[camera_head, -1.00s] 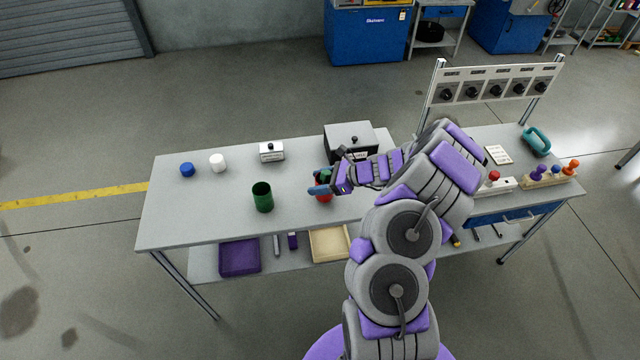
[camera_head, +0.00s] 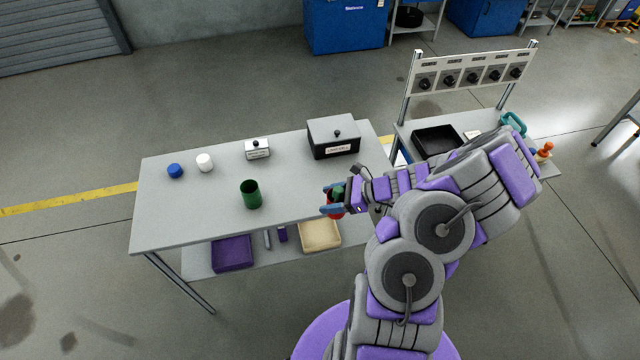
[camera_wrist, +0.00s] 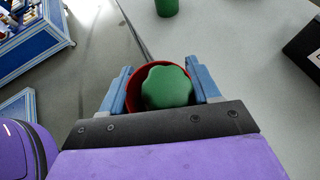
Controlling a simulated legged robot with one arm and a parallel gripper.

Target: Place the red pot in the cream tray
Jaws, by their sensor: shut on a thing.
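The red pot (camera_wrist: 138,76) is in my gripper (camera_wrist: 160,88), between the two blue fingers, with a rounded green thing filling its top. In the head view my gripper (camera_head: 331,205) is shut on the red pot (camera_head: 335,211) at the front edge of the grey table, partly hidden by the fingers. Whether the pot touches the table is hard to tell. The cream tray (camera_head: 320,235) lies on the lower shelf beneath the table's front edge, below and slightly left of my gripper. It looks empty.
A green cup (camera_head: 250,195) stands on the tabletop (camera_head: 200,215). A white jar (camera_head: 205,162), a blue cap (camera_head: 175,171), a small labelled box (camera_head: 257,149) and a dark lidded box (camera_head: 333,137) stand behind. A purple tray (camera_head: 232,252) is left of the cream tray.

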